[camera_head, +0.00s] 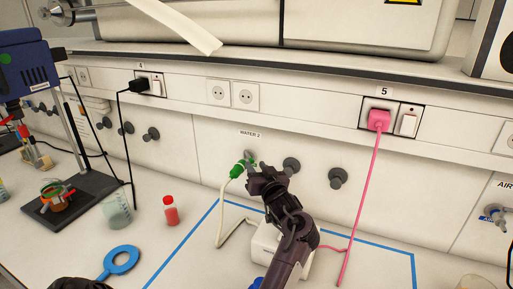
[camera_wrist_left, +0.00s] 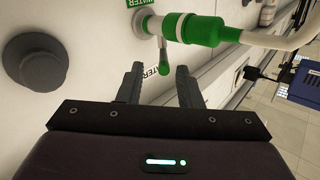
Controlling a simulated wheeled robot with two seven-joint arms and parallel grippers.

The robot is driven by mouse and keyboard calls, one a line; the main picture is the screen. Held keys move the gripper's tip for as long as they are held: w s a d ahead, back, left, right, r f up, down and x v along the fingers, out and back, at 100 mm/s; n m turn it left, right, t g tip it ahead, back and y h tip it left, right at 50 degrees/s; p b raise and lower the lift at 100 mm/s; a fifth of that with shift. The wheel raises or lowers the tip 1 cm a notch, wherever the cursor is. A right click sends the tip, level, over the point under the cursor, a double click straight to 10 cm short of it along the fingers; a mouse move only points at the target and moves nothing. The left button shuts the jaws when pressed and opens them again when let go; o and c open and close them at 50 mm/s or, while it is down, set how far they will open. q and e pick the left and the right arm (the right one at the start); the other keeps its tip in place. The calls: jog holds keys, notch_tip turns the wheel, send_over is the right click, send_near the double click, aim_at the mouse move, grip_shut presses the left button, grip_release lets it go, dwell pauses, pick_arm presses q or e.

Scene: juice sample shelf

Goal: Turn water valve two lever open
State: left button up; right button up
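The water 2 valve (camera_head: 248,160) is on the wall panel under a "WATER 2" label (camera_head: 250,133). In the left wrist view the valve body (camera_wrist_left: 152,24) is grey, with a green hose fitting (camera_wrist_left: 196,28). Its small green-tipped lever (camera_wrist_left: 163,60) points down in the picture, towards the gap between my fingers. My left gripper (camera_head: 256,172) is just right of the valve in the head view, partly hiding it. In the left wrist view my left gripper (camera_wrist_left: 161,78) is open, with the lever at its fingertips; contact cannot be told.
Dark knobs (camera_head: 338,178) stick out of the panel to the right. A white hose (camera_head: 222,205) hangs from the valve, and a pink cable (camera_head: 363,190) crosses the bench.

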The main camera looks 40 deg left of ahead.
aim_at(248, 154)
pick_arm(q)
jog(key=x, duration=0.2)
jog(key=p+x, duration=0.1)
jog(key=x, duration=0.1)
jog(key=p+x, duration=0.1)
jog(key=x, duration=0.1)
jog(key=shift+a+r, duration=0.3)
jog(key=shift+r, duration=0.05)
jog(key=shift+w+a+f, duration=0.2)
jog(key=shift+w+a, duration=0.05)
jog(key=shift+a, duration=0.15)
jog(key=shift+s+r, duration=0.1)
grip_shut()
